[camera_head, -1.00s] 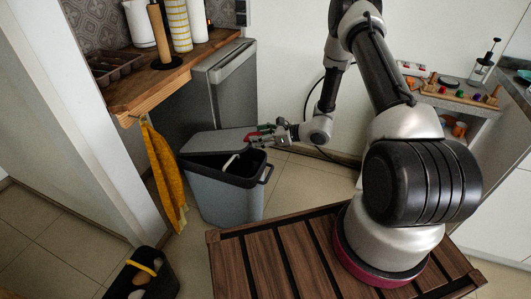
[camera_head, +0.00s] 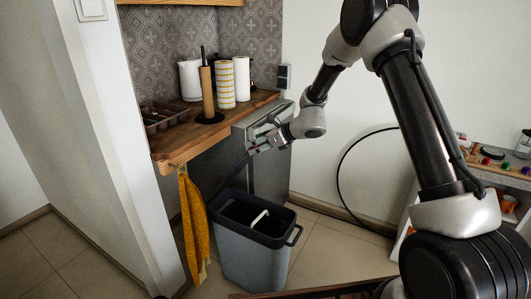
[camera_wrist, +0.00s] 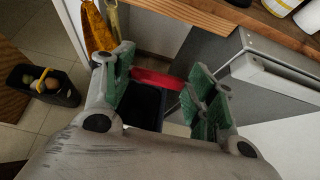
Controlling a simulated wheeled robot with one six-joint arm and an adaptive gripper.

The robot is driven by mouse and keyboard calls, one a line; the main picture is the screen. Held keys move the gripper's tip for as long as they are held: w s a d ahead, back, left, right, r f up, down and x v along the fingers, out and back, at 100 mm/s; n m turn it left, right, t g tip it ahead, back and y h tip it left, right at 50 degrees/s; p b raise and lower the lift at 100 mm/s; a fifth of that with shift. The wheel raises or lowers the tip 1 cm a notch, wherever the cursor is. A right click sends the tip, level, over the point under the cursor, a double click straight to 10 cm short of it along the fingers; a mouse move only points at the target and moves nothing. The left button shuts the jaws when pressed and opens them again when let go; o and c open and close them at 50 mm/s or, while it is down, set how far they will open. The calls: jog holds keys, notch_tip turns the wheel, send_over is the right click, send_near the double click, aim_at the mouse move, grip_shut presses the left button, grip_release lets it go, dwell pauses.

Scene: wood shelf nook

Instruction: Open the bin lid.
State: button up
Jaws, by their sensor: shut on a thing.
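The bin (camera_head: 250,262) is a grey tub with a dark rim, standing on the floor under the wooden counter. Its top is uncovered, and a pale bar shows inside. My gripper is above the bin, shut on the lid's edge. In the wrist view, a red strip (camera_wrist: 158,79) lies between the green-padded fingers, with the bin's dark opening (camera_wrist: 143,106) below. The exact grip contact is partly hidden.
The counter (camera_head: 225,122) holds paper rolls and a rack. A yellow cloth (camera_head: 193,228) hangs left of the bin. A dark basket (camera_wrist: 52,88) with a yellow handle stands on the floor in the wrist view.

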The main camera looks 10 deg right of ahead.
jog(key=shift+w+a+r, duration=0.15)
jog(key=shift+a, duration=0.05)
